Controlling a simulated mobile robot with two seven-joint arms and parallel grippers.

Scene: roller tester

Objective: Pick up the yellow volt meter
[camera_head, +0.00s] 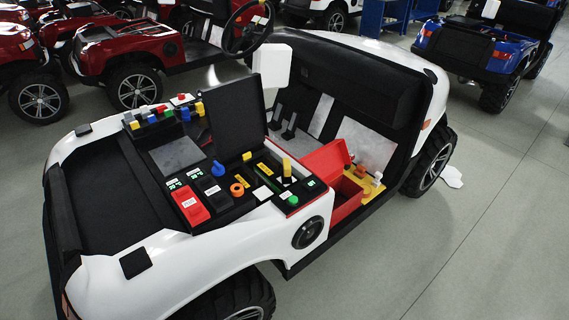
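No part clearly readable as a volt meter stands out. Several yellow things show on the black tester panel (235,206) at the front of the white vehicle. An upright yellow block (287,167) stands at the panel's right side. A flat yellow piece (265,169) lies left of it, and a small yellow piece (247,156) is behind that. Another small yellow block (199,109) is in the row of coloured parts at the back left. I cannot tell which is the volt meter. Neither of my grippers is in view.
A red device (191,205), blue part (218,169) and orange ring (237,189) crowd the panel. A raised black lid (236,118) stands behind. An open red box (347,197) is to the right. Grey floor (480,240) is clear at right; other vehicles stand behind.

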